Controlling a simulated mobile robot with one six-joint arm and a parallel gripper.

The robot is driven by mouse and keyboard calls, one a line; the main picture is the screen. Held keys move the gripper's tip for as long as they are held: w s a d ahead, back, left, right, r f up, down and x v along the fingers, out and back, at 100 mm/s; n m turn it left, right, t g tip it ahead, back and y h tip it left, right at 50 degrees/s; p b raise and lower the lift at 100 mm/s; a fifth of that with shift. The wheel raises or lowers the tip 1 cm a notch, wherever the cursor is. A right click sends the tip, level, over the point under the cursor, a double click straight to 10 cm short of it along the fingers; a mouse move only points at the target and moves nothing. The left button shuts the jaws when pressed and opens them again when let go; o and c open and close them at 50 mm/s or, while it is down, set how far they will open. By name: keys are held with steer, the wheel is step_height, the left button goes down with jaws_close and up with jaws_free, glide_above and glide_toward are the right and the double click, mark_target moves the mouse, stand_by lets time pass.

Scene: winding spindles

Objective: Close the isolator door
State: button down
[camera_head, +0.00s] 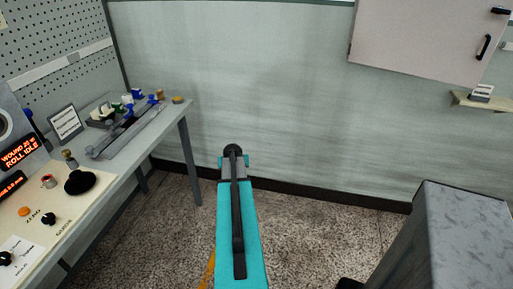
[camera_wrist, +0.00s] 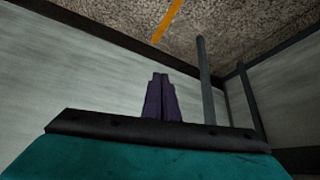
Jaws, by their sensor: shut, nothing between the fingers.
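A pale panel with a black handle, which looks like the isolator door (camera_head: 425,40), is at the upper right of the head view, on or in front of the wall. Its top runs out of the picture, and I cannot tell how far open it stands. My gripper (camera_wrist: 160,78) shows in the wrist view with its two dark fingers together and nothing between them. In the head view my teal arm reaches forward in the middle, well left of and below the panel, and my fingers cannot be made out. The panel is not seen in the wrist view.
A grey bench (camera_head: 150,130) with a spindle rig and small parts stands at the left, with a control panel (camera_head: 50,205) nearer. A grey-topped cabinet (camera_head: 465,225) stands at the lower right. A small shelf (camera_head: 482,101) is on the right wall. Speckled floor (camera_head: 330,225) lies clear between.

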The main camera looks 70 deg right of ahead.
steer(key=w+a+f+n+g+y, duration=0.15)
steer(key=a+f, duration=0.45)
steer(key=a, duration=0.7)
steer(key=w+a+f+n+y, duration=0.25)
steer(key=a+f, duration=0.35)
steer(key=a, duration=0.6)
steer(key=w+a+f+n+g+y, duration=0.1)
steer(key=w+a+f, duration=0.3)
steer(key=a, duration=0.9)
steer(key=s+a+f+n+g, duration=0.1)
steer(key=s+a+f, duration=0.15)
steer(key=a, duration=0.35)
steer(key=s+a+f+n+g+y, duration=0.1)
steer(key=s+a+f, duration=0.1)
steer(key=s+a, duration=0.3)
steer(key=s+a+f+n+g, duration=0.1)
steer(key=s+a+f+n, duration=0.1)
steer(key=a, duration=0.4)
steer(key=s+a+f+n+g, duration=0.1)
steer(key=s+a+n+g, duration=0.1)
steer(key=s+a, duration=0.9)
steer(key=shift+s+a+f+n+g, duration=0.15)
steer(key=shift+s+f+n+g, duration=0.25)
steer(key=shift+s+g, duration=0.45)
steer(key=shift+s, duration=0.1)
